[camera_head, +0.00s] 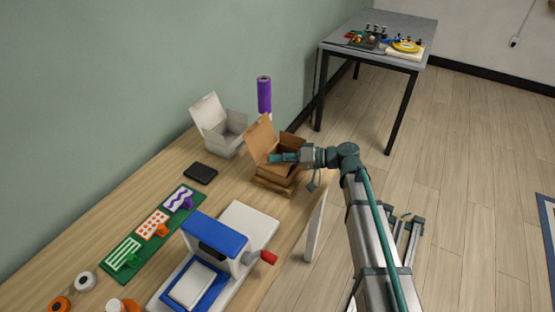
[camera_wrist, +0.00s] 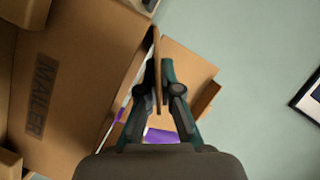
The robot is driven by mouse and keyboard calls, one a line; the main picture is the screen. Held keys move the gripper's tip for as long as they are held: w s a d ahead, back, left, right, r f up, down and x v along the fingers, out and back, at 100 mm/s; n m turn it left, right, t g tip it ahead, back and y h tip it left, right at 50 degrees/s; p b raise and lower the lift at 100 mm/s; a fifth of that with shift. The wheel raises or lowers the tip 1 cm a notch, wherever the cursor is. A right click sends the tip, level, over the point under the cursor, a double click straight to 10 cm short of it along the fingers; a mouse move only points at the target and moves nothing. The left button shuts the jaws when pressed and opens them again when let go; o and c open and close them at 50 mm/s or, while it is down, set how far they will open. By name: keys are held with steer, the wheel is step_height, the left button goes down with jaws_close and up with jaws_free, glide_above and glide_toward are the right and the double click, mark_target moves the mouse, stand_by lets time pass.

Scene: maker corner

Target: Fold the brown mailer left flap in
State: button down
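The brown mailer (camera_head: 269,178) is an open cardboard box at the far end of the wooden bench, with a tall lid panel (camera_head: 259,138) raised at its left. In the wrist view its big panel (camera_wrist: 80,60) printed "MAILER" fills the left. My gripper (camera_head: 276,158) reaches into the box opening from the right. In the wrist view my gripper (camera_wrist: 159,80) has its fingers close together, with a thin brown flap (camera_wrist: 157,45) seen edge-on between them. The fingers partly hide the flap. Another brown panel (camera_wrist: 190,68) stands behind the right finger.
An open white box (camera_head: 225,141) and a purple roll (camera_head: 264,94) stand near the mailer. A black pad (camera_head: 200,173), a green stencil strip (camera_head: 150,233) and a blue-and-white press (camera_head: 218,247) occupy the nearer bench.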

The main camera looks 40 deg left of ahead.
steer(key=c, duration=1.4)
jaws_free()
steer(key=v, duration=1.2)
